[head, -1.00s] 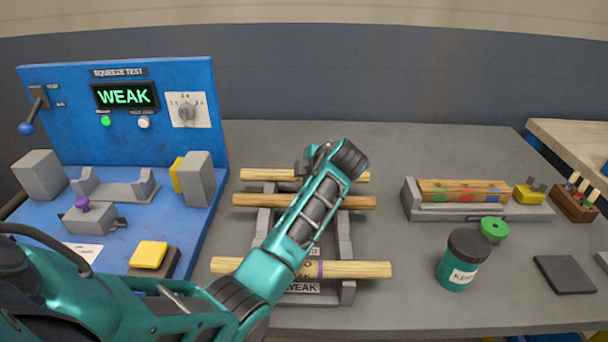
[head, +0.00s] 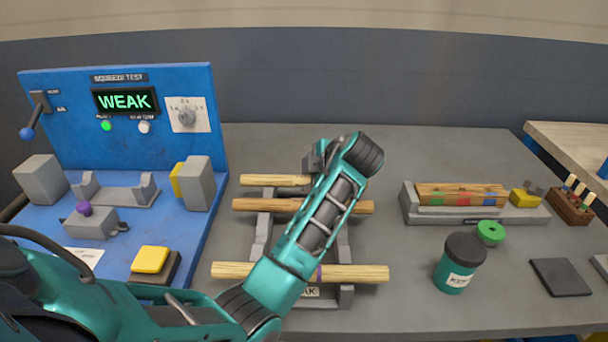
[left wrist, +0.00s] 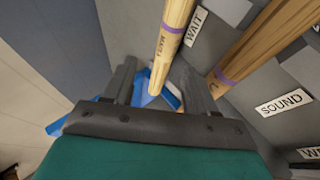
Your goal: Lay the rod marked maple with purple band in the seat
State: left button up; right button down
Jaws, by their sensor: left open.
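The far pale rod (head: 272,181) lies across the rack. In the left wrist view a pale rod with a purple band (left wrist: 175,40) lies by the WAIT label; its lettering starts with M but is hard to read. My left gripper (left wrist: 158,78) is open over the far side of the rack, with that rod's end showing between its fingers, not gripped. My arm hides the fingertips in the head view. The seat, a grey cradle (head: 115,190) on the blue squeeze tester, is empty. My right gripper is not in view.
A browner rod (head: 262,205), also purple-banded in the left wrist view (left wrist: 262,45), lies by SOUND. A pale rod (head: 235,271) lies by WEAK. The tester's screen (head: 126,98) reads WEAK. A jar (head: 460,263) and a block holding striped rods (head: 412,212) stand right.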

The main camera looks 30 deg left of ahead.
pick_arm(q)
jog(key=v, duration=0.7)
dwell(0.4)
